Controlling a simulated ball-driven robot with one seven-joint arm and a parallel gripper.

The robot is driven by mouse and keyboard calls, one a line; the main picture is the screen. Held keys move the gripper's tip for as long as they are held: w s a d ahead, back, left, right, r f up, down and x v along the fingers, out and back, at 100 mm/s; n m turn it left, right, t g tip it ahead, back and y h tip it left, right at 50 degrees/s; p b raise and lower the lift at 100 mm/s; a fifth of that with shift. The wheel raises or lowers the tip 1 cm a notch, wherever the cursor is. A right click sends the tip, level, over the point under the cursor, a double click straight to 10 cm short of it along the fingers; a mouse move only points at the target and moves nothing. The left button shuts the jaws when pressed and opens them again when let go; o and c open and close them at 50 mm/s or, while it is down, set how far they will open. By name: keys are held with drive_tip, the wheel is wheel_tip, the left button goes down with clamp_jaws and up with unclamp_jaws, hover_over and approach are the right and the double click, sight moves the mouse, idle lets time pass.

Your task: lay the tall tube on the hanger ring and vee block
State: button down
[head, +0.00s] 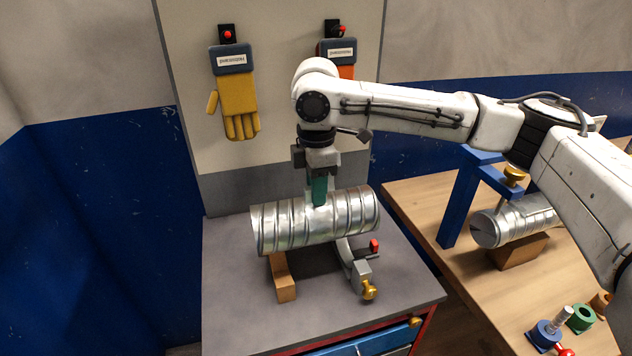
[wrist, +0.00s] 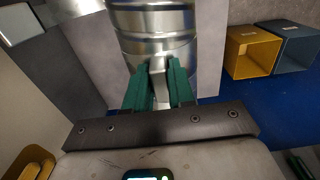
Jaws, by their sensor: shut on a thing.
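The silver spiral tube (head: 282,228) lies roughly level over the grey-topped cabinet in the head view. Its left part is above the wooden vee block (head: 284,284), its right part at the grey curved hanger ring (head: 346,252). Whether it touches either support is hard to tell. My gripper (head: 319,193) comes down from above, its green fingers at the tube's upper middle. In the wrist view, the tube (wrist: 155,22) fills the top centre. My gripper (wrist: 160,70) is shut on a narrow grey piece at the tube; the exact contact is partly hidden by the fingers.
A gold knob (head: 369,290) and red clamp piece (head: 375,246) stand by the ring. A wooden bench (head: 430,200) at right carries a blue frame (head: 458,200), another silver tube (head: 522,218) and several small fittings. Yellow and orange gloves hang behind. The cabinet top's front left is clear.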

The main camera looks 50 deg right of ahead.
sight(317, 218)
drive_tip(key=shift+f+b, duration=0.4)
drive_tip(key=shift+f, duration=0.65)
drive_tip(key=shift+p, duration=0.9)
idle(1.0)
drive_tip(key=shift+f+b, duration=1.45)
drive_tip(key=shift+f, duration=1.65)
drive_tip(key=c, duration=0.9)
unclamp_jaws()
wheel_tip(317, 218, up, 11)
drive_tip(key=shift+f+b, duration=0.1)
drive_tip(key=shift+b, duration=0.35)
